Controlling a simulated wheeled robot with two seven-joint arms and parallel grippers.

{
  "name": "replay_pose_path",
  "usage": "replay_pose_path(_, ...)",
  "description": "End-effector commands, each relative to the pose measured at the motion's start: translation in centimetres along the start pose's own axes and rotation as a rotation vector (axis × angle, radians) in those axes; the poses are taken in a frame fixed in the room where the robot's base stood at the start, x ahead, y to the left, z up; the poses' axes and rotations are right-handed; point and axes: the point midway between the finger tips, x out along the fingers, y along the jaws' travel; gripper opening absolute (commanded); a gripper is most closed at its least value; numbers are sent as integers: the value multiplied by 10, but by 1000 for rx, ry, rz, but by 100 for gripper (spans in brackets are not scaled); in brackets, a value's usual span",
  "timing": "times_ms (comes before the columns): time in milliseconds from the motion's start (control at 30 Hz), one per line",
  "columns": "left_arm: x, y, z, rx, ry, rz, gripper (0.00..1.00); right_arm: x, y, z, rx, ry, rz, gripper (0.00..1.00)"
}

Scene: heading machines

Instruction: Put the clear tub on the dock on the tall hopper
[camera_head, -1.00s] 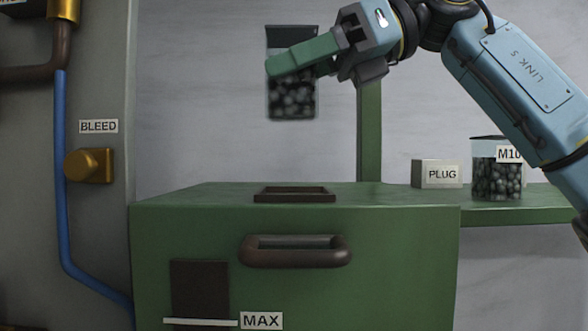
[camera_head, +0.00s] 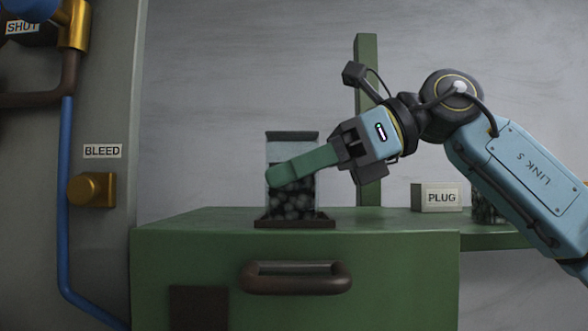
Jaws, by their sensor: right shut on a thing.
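The clear tub (camera_head: 292,205), part filled with dark round pieces, stands upright at the dark-framed dock (camera_head: 320,224) on top of the green tall hopper (camera_head: 200,240). Its lower end meets the dock's frame; whether it bears fully on the dock I cannot tell. My right gripper (camera_head: 290,170) comes in from the right with its green fingers shut on the tub's upper middle, hiding part of it. My left gripper is not in view.
A green post (camera_head: 368,110) rises behind the hopper. A brass BLEED knob (camera_head: 92,190) and blue pipe (camera_head: 66,200) are at left.

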Motion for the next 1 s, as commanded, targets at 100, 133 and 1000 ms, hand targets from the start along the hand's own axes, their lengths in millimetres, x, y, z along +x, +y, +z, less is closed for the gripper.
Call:
replay_pose_path(100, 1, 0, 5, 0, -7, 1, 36, 1, 0, -1, 0, 0, 0, 61)
replay_pose_path(133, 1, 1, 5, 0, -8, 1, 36, 0, 0, -1, 0, 0, 0, 65)
replay_pose_path(1000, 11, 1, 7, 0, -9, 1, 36, -89, 0, 1, 1, -2, -3, 73)
